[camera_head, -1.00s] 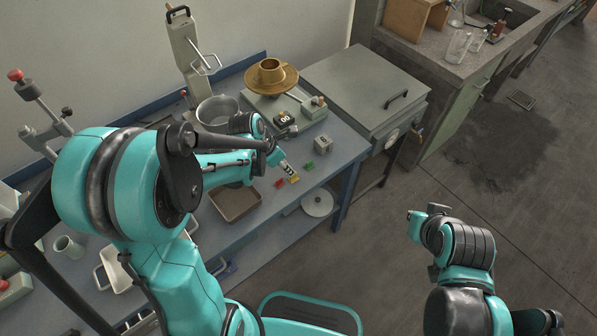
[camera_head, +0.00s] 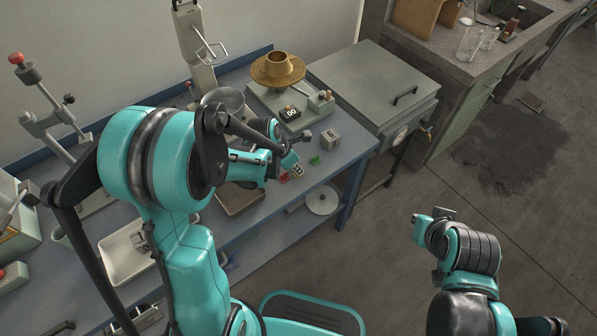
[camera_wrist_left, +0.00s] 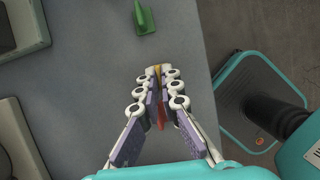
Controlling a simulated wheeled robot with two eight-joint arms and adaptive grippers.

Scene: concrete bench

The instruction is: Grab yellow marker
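The yellow marker (camera_wrist_left: 157,71) shows as a thin sliver between the tips of my left gripper (camera_wrist_left: 159,76) in the left wrist view. The two fingers come together there with almost no gap and appear shut on it. In the head view my left gripper (camera_head: 298,170) is low at the bench's front right and hides the yellow marker. A red marker (camera_head: 284,177) is just left of it; part of the red marker (camera_wrist_left: 161,118) shows between the fingers. A green marker (camera_head: 315,160) stands to the right, apart from the fingers. My right gripper (camera_head: 432,218) is off the bench.
A grey numbered block (camera_head: 330,139) stands behind the green marker. A device with a brass bowl (camera_head: 277,70) and a metal pot (camera_head: 224,99) are farther back. A brown tray (camera_head: 240,199) lies left of my left gripper. The bench's front edge is close.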

